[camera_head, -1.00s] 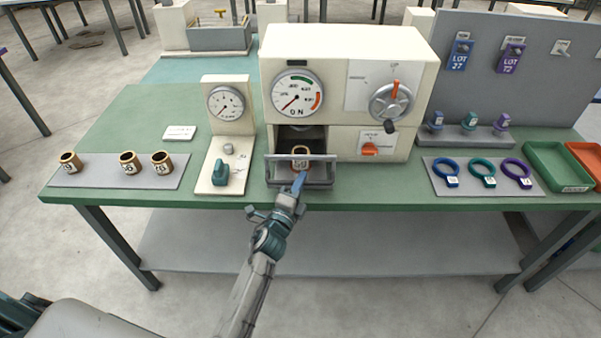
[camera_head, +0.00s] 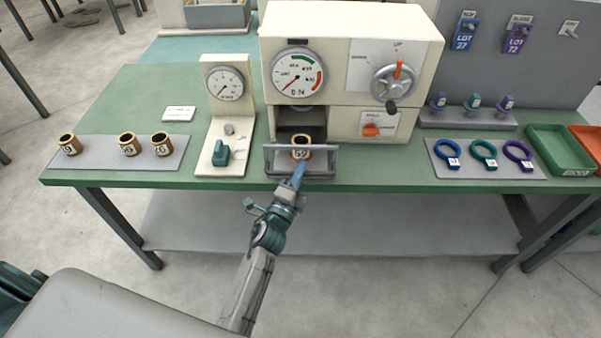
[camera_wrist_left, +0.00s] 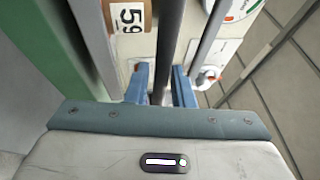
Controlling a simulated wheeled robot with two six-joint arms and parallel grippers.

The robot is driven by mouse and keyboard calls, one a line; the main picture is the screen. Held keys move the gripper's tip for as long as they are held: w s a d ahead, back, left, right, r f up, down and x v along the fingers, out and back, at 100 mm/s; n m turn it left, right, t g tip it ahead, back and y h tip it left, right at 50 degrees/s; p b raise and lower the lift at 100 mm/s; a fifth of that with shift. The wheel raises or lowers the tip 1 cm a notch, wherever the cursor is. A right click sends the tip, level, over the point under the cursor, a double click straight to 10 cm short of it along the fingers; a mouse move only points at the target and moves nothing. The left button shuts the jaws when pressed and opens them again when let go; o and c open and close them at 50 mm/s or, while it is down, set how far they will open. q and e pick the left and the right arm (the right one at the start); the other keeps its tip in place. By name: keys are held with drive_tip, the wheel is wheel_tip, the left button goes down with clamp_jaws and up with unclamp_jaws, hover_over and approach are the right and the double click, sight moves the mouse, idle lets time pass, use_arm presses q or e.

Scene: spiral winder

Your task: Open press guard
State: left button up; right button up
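The cream press (camera_head: 346,50) has a dial, a crank wheel and an open bay low on its left. The press guard (camera_head: 268,160), a grey frame with a horizontal top bar, stands at the front of this bay. A brown cup marked 59 (camera_head: 301,146) is at the bay, behind the bar; it shows partly in the left wrist view (camera_wrist_left: 128,15). My left gripper (camera_head: 299,172) reaches the guard from the front. In the left wrist view its blue fingers (camera_wrist_left: 161,88) lie close on both sides of the grey guard bar (camera_wrist_left: 170,45). My right gripper is out of view.
A small gauge stand (camera_head: 224,110) with a teal knob is left of the press. Several brown cups stand on a grey mat (camera_head: 100,152) further left. Coloured rings lie on a mat (camera_head: 480,174) at right, beside a green tray (camera_head: 533,150). Floor in front is free.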

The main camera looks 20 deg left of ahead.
use_arm(q)
drive_tip(key=shift+s+f, duration=0.1)
drive_tip(key=shift+s, duration=0.1)
drive_tip(key=b+v, duration=0.3)
drive_tip(key=v, duration=0.7)
drive_tip(key=shift+s, duration=0.2)
drive_tip(key=s+a+f+n+g+y, duration=0.1)
drive_tip(key=s+a+f+n+g, duration=0.2)
drive_tip(key=f, duration=0.9)
drive_tip(key=s+f+n+g+y, duration=0.1)
drive_tip(key=s+f+n+g, duration=0.25)
drive_tip(key=f, duration=0.95)
drive_tip(key=s+a+f+n+g, duration=0.2)
drive_tip(key=s+f+n+g, duration=0.15)
drive_tip(key=f, duration=0.85)
drive_tip(key=s+a+f+n+g, duration=0.2)
drive_tip(key=s+f, duration=0.4)
drive_tip(key=s, duration=0.4)
drive_tip(key=s+a+f+n+g, duration=0.3)
drive_tip(key=s+f, duration=0.3)
drive_tip(key=s, duration=0.4)
drive_tip(key=s+a+f+n+g+y, duration=0.1)
drive_tip(key=s+a+f+n+g, duration=0.2)
drive_tip(key=s, duration=0.8)
wheel_tip(320, 180, down, 4)
drive_tip(key=shift+n+g, duration=0.3)
drive_tip(key=shift+n, duration=0.7)
